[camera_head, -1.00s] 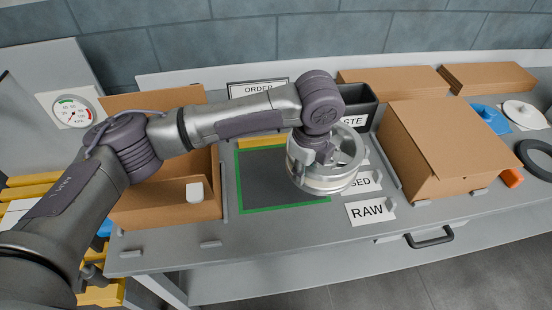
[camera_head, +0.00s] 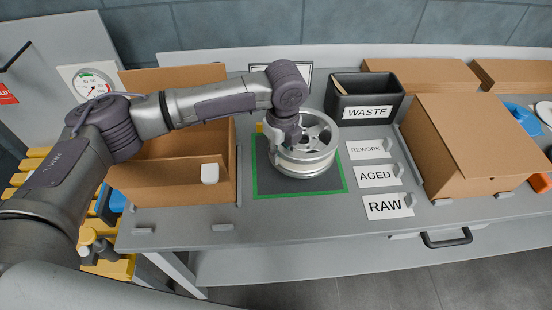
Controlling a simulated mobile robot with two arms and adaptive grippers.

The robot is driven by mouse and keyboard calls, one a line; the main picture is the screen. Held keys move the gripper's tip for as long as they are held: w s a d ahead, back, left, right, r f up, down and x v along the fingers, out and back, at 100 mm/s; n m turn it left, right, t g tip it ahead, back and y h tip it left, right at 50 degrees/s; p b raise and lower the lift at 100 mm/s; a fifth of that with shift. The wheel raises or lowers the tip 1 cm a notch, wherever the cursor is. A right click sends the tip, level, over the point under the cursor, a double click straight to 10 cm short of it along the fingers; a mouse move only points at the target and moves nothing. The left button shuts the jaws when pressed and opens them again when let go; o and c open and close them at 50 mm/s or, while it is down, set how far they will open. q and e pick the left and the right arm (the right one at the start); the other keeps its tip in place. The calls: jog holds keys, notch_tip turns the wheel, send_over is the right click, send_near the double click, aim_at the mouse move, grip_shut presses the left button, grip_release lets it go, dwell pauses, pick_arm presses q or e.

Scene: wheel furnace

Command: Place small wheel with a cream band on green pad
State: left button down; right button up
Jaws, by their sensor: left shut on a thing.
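A silver spoked wheel (camera_head: 312,160) is over the dark pad with a green border (camera_head: 262,184), toward its right part. I cannot tell whether it rests on the pad or hangs just above it. A cream band is hard to make out on its pale rim. My left gripper (camera_head: 287,142) comes down at the wheel's left side and is shut on its rim. The fingertips are partly hidden by the wrist and rim. The wheel hides much of the pad. My right gripper is not in view.
An open cardboard box (camera_head: 160,182) stands left of the pad. A black WASTE bin (camera_head: 390,86) stands behind right. REWORK, AGED and RAW labels (camera_head: 386,206) lie to the right, before a closed cardboard box (camera_head: 470,150). The bench front (camera_head: 290,220) is clear.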

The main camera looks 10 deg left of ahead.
pick_arm(q)
jog(key=shift+w+a+f, duration=0.3)
jog(key=shift+a, duration=0.2)
notch_tip(320, 180, down, 4)
jog(key=shift+r+p, duration=0.15)
jog(key=shift+p, duration=0.2)
jog(key=shift+f, duration=0.25)
jog(key=c, duration=1)
grip_release()
jog(key=shift+s+f, duration=0.1)
jog(key=r, duration=0.4)
jog(key=r+b, duration=0.1)
jog(key=r, duration=0.7)
jog(key=shift+s+d+r, duration=0.15)
jog(key=shift+s+d, duration=0.1)
jog(key=shift+s, duration=0.05)
